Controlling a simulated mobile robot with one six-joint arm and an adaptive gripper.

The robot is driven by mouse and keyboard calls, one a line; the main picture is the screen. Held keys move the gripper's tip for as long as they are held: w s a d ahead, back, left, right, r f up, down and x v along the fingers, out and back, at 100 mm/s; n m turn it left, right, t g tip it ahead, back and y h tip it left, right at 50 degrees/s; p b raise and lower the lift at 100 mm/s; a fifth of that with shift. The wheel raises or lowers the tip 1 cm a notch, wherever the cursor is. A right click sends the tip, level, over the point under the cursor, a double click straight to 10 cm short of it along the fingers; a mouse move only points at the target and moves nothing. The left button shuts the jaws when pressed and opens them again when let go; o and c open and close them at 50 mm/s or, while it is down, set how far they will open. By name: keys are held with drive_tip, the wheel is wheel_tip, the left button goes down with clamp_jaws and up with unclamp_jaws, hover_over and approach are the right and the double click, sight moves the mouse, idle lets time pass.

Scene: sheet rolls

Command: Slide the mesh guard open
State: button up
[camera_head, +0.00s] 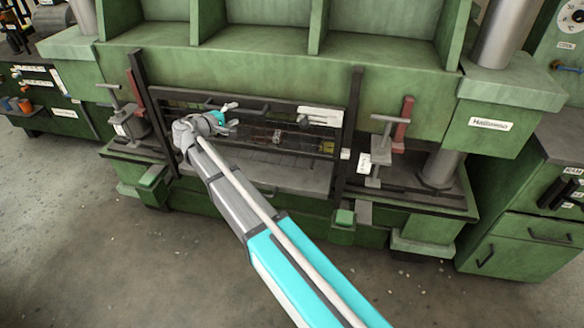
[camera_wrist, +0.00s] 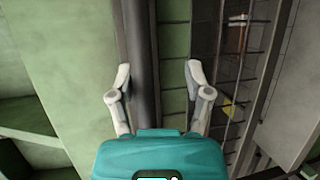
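The mesh guard (camera_head: 262,138) is a dark-framed panel across the front of the green press, between two dark upright posts. A dark handle bar (camera_head: 240,104) runs along its upper part. My gripper (camera_head: 233,116) is at the guard's upper left-middle, near this bar. In the wrist view my gripper (camera_wrist: 158,73) has its two pale fingers spread wide apart. A dark bar (camera_wrist: 144,50) passes between them in the picture, closer to the left finger. I cannot tell whether it touches. The mesh (camera_wrist: 233,65) shows right of the fingers. My arm hides the guard's lower left.
The right post (camera_head: 350,125) and left post (camera_head: 146,95) flank the guard. Clamps with T-handles stand outside them, one at the left (camera_head: 123,120) and one at the right (camera_head: 378,160). The grey floor (camera_head: 130,265) in front is clear.

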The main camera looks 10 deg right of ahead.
drive_tip(key=b, duration=1)
approach(248, 135)
drive_tip(key=shift+x, duration=2.3)
drive_tip(key=p+v, duration=0.3)
drive_tip(key=v, duration=1)
drive_tip(key=s+d+m+g+y+p, duration=0.1)
drive_tip(key=s+d+m+g+p, duration=0.2)
drive_tip(key=d, duration=0.9)
drive_tip(key=s+d+m+g+y+p, duration=0.1)
drive_tip(key=s+d+m+g+p, duration=0.2)
drive_tip(key=d, duration=1)
drive_tip(key=shift+s+d+r+g+y+p, duration=0.35)
drive_tip(key=shift+s+g+p, duration=0.5)
drive_tip(key=shift+p, duration=1)
drive_tip(key=shift+s, duration=0.15)
